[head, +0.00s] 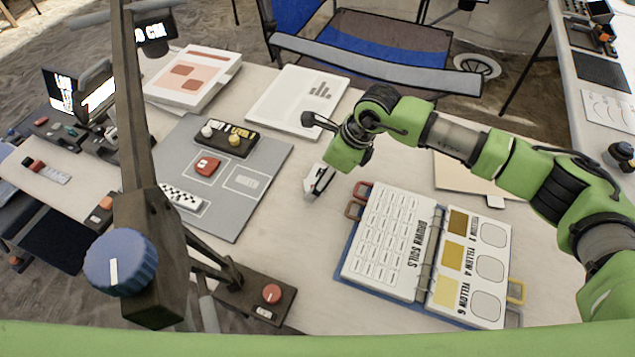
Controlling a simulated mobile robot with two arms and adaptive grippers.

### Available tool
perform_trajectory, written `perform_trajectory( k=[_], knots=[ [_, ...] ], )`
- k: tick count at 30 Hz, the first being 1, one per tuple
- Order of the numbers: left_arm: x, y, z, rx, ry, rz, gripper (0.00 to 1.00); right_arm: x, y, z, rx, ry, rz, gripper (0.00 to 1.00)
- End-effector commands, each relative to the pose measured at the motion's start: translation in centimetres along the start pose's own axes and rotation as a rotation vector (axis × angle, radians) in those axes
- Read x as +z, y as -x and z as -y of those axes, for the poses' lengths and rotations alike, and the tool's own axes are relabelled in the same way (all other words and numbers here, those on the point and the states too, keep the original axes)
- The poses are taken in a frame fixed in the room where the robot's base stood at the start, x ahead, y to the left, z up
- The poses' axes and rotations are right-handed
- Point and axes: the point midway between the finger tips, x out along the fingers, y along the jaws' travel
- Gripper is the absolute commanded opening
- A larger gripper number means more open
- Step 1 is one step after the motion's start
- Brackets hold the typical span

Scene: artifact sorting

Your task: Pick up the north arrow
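The north arrow (318,184) appears to be the small white piece with a dark arrow-like mark on the pale table, between the grey mat and the open binder. My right gripper (326,164) is at the end of the green arm that comes in from the right. Its hand is right above and beside the white piece. The hand hides its own fingertips, so I cannot tell whether they touch the piece or how far apart they are. My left gripper is not in view.
An open soil-colour binder (398,205) lies right of the hand. A grey mat (262,190) with a red block (207,165) lies left. White papers (297,101) lie behind. A dark post with a blue knob (120,262) rises in the left foreground. Bare table lies below the white piece.

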Motion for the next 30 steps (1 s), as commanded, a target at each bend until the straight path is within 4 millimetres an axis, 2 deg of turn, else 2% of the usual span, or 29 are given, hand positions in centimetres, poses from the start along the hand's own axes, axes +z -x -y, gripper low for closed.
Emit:
perform_trajectory(
  k=[1,7,8,12,13,23,30],
  knots=[
    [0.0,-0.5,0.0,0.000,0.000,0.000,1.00,-0.1,-0.7,0.0,0.000,0.000,0.000,0.82],
    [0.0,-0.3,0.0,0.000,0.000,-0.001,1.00,0.0,-0.6,0.0,-0.001,0.001,0.001,0.82],
    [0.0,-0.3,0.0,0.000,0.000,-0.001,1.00,0.0,-0.6,0.0,0.000,0.001,0.001,0.79],
    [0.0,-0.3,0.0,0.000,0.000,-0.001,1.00,0.0,-0.6,0.0,0.000,0.000,0.001,0.43],
    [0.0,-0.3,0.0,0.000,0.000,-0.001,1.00,0.0,-0.6,0.0,0.000,0.000,0.001,0.41],
    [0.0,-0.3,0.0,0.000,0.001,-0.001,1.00,0.1,-0.5,0.0,0.000,0.000,0.001,0.41],
    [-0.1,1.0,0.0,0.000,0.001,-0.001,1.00,0.9,1.5,0.1,-0.002,0.000,0.002,0.41]
  ],
)
